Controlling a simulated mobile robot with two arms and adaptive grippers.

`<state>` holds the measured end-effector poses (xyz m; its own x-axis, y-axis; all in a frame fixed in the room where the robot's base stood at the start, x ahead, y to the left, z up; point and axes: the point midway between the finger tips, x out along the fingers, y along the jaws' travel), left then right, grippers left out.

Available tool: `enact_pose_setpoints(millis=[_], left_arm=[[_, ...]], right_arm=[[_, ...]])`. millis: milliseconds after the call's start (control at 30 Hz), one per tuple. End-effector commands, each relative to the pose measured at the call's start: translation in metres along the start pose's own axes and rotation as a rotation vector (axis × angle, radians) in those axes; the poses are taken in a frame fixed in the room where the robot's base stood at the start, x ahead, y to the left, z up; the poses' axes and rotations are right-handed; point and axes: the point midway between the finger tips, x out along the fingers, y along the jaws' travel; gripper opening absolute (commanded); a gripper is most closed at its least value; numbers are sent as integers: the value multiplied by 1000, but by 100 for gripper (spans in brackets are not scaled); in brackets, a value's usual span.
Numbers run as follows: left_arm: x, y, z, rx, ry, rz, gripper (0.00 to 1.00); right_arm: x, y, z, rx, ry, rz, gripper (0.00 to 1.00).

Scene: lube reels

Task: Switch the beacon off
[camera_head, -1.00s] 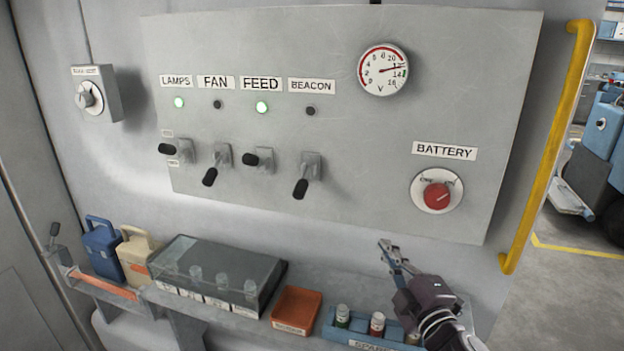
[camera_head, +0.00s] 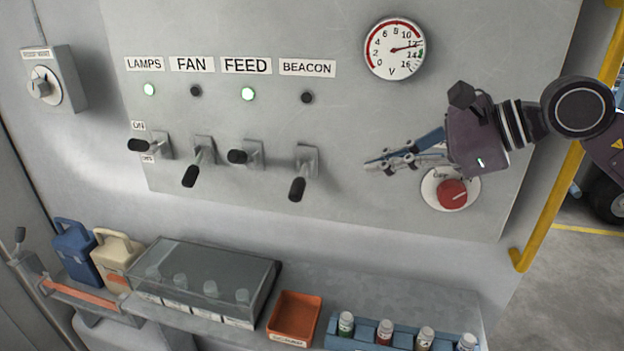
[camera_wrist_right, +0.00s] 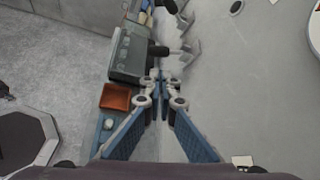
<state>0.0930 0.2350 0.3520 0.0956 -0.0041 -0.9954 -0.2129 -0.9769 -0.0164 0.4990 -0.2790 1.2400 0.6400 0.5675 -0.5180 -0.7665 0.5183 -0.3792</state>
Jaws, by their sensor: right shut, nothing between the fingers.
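The beacon lever (camera_head: 300,180) is on the grey panel below the BEACON label (camera_head: 307,68); its black handle points down and its indicator lamp (camera_head: 307,97) is dark. The fan lever (camera_head: 196,170) also points down, under a dark lamp. The lamps lever (camera_head: 145,145) and feed lever (camera_head: 244,155) stick out higher, under green lit lamps. My right gripper (camera_head: 372,165) is shut and empty, right of the beacon lever and apart from it, its fingers pointing left. In the right wrist view its fingertips (camera_wrist_right: 161,80) are together. My left gripper is not in view.
The red battery knob (camera_head: 452,194) is below my right gripper's body. A voltmeter (camera_head: 394,49) is above. A shelf below holds a clear-lidded box (camera_head: 205,280), an orange tray (camera_head: 294,318) and a blue bottle rack (camera_head: 345,340). A yellow rail (camera_head: 560,190) is at right.

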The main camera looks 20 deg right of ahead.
Motion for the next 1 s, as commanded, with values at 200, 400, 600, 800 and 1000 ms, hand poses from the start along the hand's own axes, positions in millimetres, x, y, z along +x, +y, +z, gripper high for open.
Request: enact_pose_setpoints(millis=[200,400,600,800,1000], left_arm=[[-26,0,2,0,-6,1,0],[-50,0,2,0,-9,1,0],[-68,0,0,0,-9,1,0],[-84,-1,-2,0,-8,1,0],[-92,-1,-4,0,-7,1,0]], right_arm=[[16,-1,6,3,-4,5,0],[48,0,9,4,-10,8,0],[84,0,7,6,-10,7,0],[116,1,6,6,-8,7,0],[134,1,4,5,-6,4,0]])
